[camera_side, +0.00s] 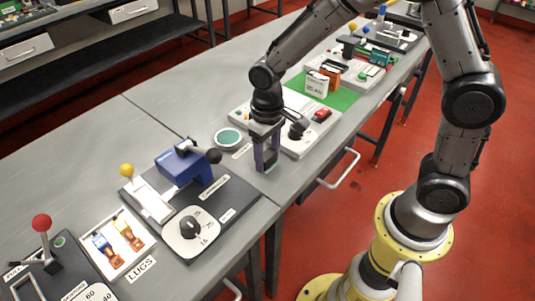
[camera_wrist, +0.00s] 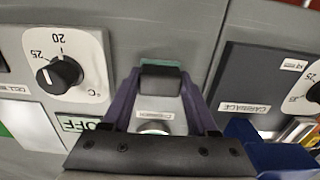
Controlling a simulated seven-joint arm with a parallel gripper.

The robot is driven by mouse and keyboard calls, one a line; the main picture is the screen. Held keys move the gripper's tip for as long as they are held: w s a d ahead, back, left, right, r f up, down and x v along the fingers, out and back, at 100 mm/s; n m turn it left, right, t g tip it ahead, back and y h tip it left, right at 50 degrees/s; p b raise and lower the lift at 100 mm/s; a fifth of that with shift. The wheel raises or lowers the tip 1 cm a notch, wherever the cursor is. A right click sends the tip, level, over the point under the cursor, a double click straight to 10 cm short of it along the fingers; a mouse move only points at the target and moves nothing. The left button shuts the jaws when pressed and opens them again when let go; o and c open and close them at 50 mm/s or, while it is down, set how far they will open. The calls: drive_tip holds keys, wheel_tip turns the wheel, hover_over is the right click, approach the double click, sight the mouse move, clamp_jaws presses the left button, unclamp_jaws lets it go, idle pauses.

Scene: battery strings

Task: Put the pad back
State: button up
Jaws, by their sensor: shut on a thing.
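My gripper (camera_side: 267,165) points down over the bare bench strip between the carriage unit and the dial panel. Its purple fingers are shut on a small dark pad (camera_wrist: 160,79) with a teal edge. The pad also shows low between the fingertips in the side view (camera_side: 270,168). I cannot tell whether it touches the bench. A round teal disc in a pale rim (camera_side: 229,137) lies on the bench left of my gripper, with a small label (camera_side: 242,151) beside it. In the wrist view a label (camera_wrist: 155,115) and part of a round silvery thing show between the fingers.
The dark carriage base (camera_side: 240,199) with a blue block (camera_side: 185,163) and dial (camera_side: 191,226) stands nearer left. A pale panel with a red switch (camera_side: 321,115) is behind my gripper; its dial (camera_wrist: 60,74) shows in the wrist view. The bench's front edge is close.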

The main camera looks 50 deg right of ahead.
sight(267, 154)
drive_tip(key=o, duration=1.2)
drive_tip(key=shift+f, duration=0.15)
wheel_tip(267, 154, up, 11)
drive_tip(key=s+d+r+t, duration=0.2)
drive_tip(key=s, duration=0.4)
drive_tip(key=s+d+r+t, duration=0.1)
drive_tip(key=s+d+r, duration=0.1)
drive_tip(key=s, duration=0.4)
drive_tip(key=s+d+r+t, duration=0.2)
drive_tip(key=s+d, duration=0.2)
drive_tip(key=s, duration=0.2)
drive_tip(key=shift+s+r+t, duration=0.15)
drive_tip(key=shift+s+t, duration=0.1)
drive_tip(key=shift+t, duration=0.05)
